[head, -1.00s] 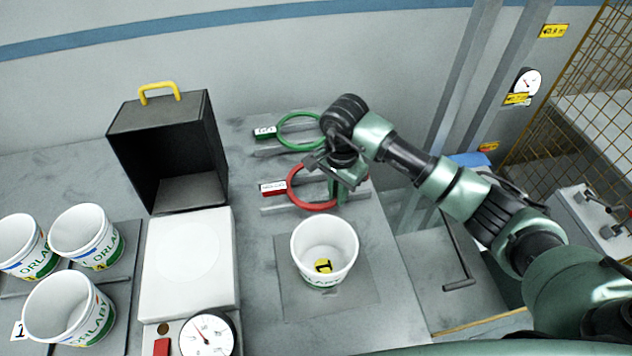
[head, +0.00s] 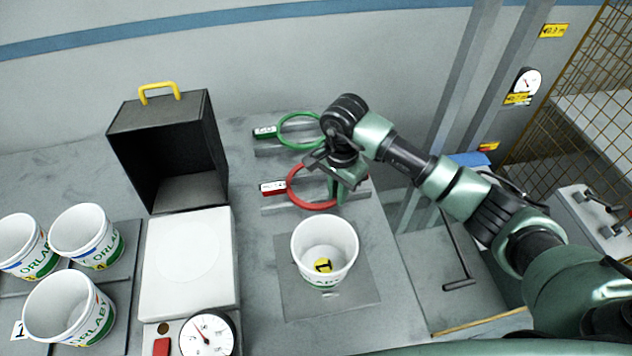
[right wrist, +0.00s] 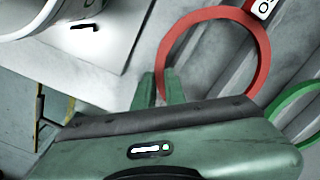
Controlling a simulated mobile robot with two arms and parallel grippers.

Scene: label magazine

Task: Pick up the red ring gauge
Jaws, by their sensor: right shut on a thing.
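The red ring gauge (head: 311,204) is a red ring with a red, white-labelled handle block (head: 273,188) on its left in the head view. It lies at a grey slotted rest on the bench. My right gripper (head: 340,193) is at the ring's right side, pointing down. In the right wrist view the ring (right wrist: 168,47) runs to the fingers (right wrist: 161,88), which are shut on its rim. I cannot tell whether the ring is clear of the rest. My left gripper is not in view.
A green ring gauge (head: 283,142) lies just behind. A white tub (head: 325,240) stands on a grey mat in front. A white scale (head: 190,265), an open black box (head: 166,120) and several tubs are at left. A gold mesh fence (head: 570,80) stands at right.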

